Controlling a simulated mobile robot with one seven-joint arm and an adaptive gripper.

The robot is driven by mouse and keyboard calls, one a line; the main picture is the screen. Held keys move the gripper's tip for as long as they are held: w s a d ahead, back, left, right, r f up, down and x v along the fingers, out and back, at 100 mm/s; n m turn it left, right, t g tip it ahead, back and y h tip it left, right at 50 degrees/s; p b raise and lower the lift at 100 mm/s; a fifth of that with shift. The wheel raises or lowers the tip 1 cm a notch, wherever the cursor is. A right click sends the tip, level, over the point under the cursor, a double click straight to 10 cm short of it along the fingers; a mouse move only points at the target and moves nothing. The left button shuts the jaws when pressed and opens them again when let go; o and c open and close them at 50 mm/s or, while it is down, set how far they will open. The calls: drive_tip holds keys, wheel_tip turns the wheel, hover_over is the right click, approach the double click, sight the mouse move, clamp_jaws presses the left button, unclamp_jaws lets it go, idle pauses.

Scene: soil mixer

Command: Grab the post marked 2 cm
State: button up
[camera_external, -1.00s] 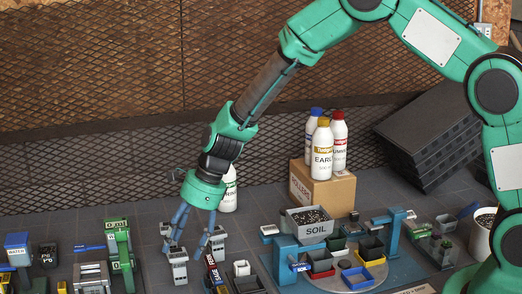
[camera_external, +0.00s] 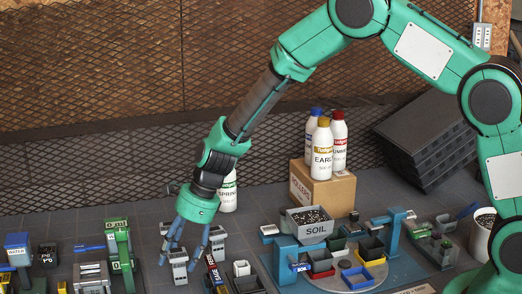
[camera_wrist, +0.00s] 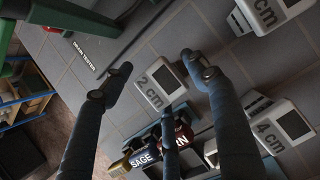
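The post marked 2 cm (camera_wrist: 163,83) is a small white block with a dark square on its top. It shows between the spread fingers in the wrist view, and as the front white post (camera_external: 179,266) in the external view. My gripper (camera_external: 183,258) points down over it with its blue-grey fingers open. In the wrist view the open fingers (camera_wrist: 157,88) have nothing between them that they grip. I cannot tell whether any finger touches the post.
The post marked 4 cm (camera_wrist: 285,125) stands close by on the right in the wrist view, with another cm post (camera_wrist: 262,14) above it. Labelled SAGE (camera_wrist: 146,156) pieces lie near. A green stand (camera_external: 118,245) is to the left, the soil box (camera_external: 310,224) to the right.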

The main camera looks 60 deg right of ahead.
drive_tip(key=c, duration=1)
drive_tip(key=shift+r, duration=0.1)
drive_tip(key=shift+c, duration=0.2)
wheel_tip(320, 180, up, 10)
drive_tip(key=p, duration=0.3)
